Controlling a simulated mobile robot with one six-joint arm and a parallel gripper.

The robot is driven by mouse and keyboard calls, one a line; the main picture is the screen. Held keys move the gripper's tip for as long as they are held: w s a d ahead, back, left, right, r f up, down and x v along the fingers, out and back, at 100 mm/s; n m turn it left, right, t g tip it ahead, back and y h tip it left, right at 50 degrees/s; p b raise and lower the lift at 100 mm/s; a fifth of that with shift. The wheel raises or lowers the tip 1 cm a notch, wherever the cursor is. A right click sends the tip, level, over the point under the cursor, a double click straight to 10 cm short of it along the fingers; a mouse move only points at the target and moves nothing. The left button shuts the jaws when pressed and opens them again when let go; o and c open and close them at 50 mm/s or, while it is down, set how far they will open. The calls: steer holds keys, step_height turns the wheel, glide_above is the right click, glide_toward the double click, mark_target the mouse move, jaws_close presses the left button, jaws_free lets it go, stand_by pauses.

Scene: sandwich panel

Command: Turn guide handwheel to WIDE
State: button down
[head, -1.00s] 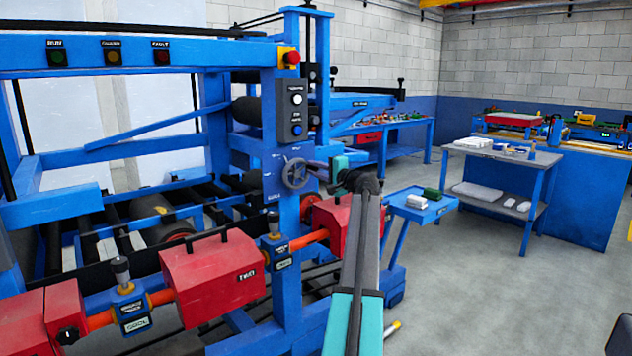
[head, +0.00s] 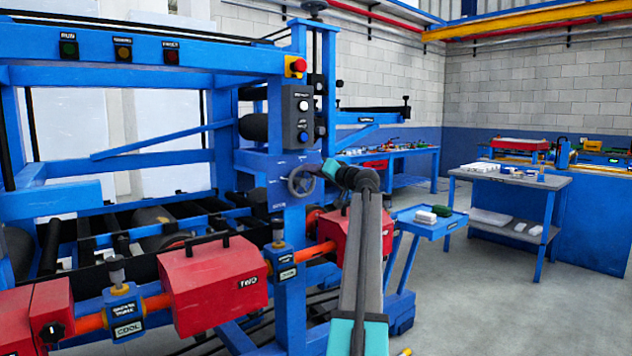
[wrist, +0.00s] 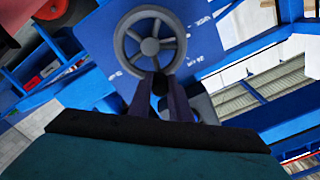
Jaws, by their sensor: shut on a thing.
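The guide handwheel (head: 302,180) is a grey spoked wheel on the blue machine post, below the grey button box. In the wrist view the handwheel (wrist: 150,40) shows its rim, hub and spokes, with small white markings on the blue plate around it. My gripper (wrist: 160,84) is shut at the wheel's lower rim in that view, on a dark knob (wrist: 159,88) between the two fingers. In the head view my gripper (head: 328,170) reaches the wheel from the right, and the fingers are small there. The markings are too small to read.
A grey button box (head: 298,115) and a red stop button (head: 295,65) sit above the wheel. Red covers (head: 213,285) and an orange shaft run below it. A small blue tray stand (head: 430,222) and a grey table (head: 510,173) stand to the right, with open floor between.

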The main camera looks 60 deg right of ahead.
steer(key=shift+w+a+n+b, duration=0.2)
steer(key=shift+a+n+b, duration=0.3)
steer(key=shift+n+b, duration=0.45)
steer(key=shift+n, duration=0.25)
steer(key=c, duration=1.6)
jaws_free()
steer(key=shift+c, duration=0.2)
steer(key=shift+s, duration=0.1)
steer(key=p+v, duration=0.2)
steer(key=v, duration=1.1)
steer(key=shift+s+a, duration=0.2)
steer(key=shift+s, duration=0.1)
steer(key=shift+s, duration=0.1)
